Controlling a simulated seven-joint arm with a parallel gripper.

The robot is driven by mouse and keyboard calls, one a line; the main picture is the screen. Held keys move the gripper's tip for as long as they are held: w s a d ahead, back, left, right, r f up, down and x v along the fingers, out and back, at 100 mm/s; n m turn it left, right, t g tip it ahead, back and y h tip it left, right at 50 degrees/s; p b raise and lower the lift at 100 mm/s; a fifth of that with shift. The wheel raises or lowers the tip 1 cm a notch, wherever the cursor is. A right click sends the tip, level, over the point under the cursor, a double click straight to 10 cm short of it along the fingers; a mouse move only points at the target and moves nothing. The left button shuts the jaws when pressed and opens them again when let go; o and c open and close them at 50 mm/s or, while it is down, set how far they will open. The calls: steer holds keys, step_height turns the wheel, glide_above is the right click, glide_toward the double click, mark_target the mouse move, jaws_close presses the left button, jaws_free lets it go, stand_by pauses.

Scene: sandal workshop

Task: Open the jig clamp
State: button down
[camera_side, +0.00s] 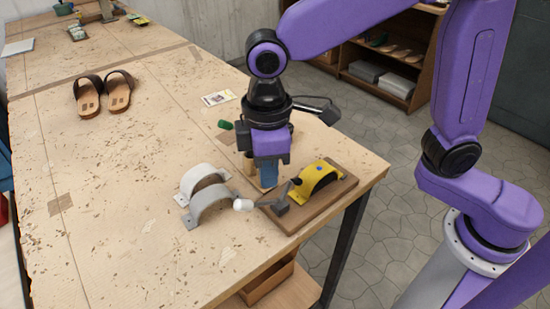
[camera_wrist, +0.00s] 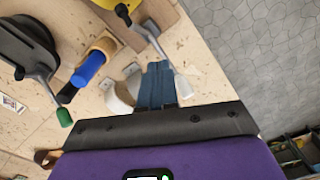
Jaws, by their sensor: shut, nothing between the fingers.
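The jig is a wooden board (camera_side: 293,217) with a yellow arched piece (camera_side: 318,179) on it, near the table's right edge. Its clamp has a grey metal lever (camera_side: 270,203) ending in a white handle (camera_side: 243,205) that points left, beyond the board. My gripper (camera_side: 268,184) points down, shut and empty, beside the lever and behind it in the side view. In the wrist view, the shut blue fingers (camera_wrist: 157,92) appear just left of the white handle (camera_wrist: 183,87). I cannot tell whether they touch it. The yellow piece (camera_wrist: 122,10) is cut off at the top there.
White and grey arched brackets (camera_side: 210,200) lie left of the jig. A black device (camera_wrist: 25,45) with a green-tipped lever (camera_wrist: 64,117) and a bright blue cylinder (camera_wrist: 90,68) stand close by. Sandals (camera_side: 103,92) lie farther back. The table's front left is clear.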

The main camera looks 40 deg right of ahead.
steer(key=shift+d+r, duration=0.25)
steer(key=shift+r, duration=1.2)
steer(key=shift+d+r, duration=0.2)
steer(key=shift+r, duration=1.2)
steer(key=s+d+f, duration=0.4)
steer(key=s+d, duration=0.3)
steer(key=d, duration=0.4)
steer(key=s+d+f, duration=0.4)
steer(key=s+d, duration=0.3)
steer(key=d, duration=0.3)
steer(key=shift+s+d+n, duration=0.3)
steer(key=shift+s+d, duration=0.05)
steer(key=shift+d, duration=0.05)
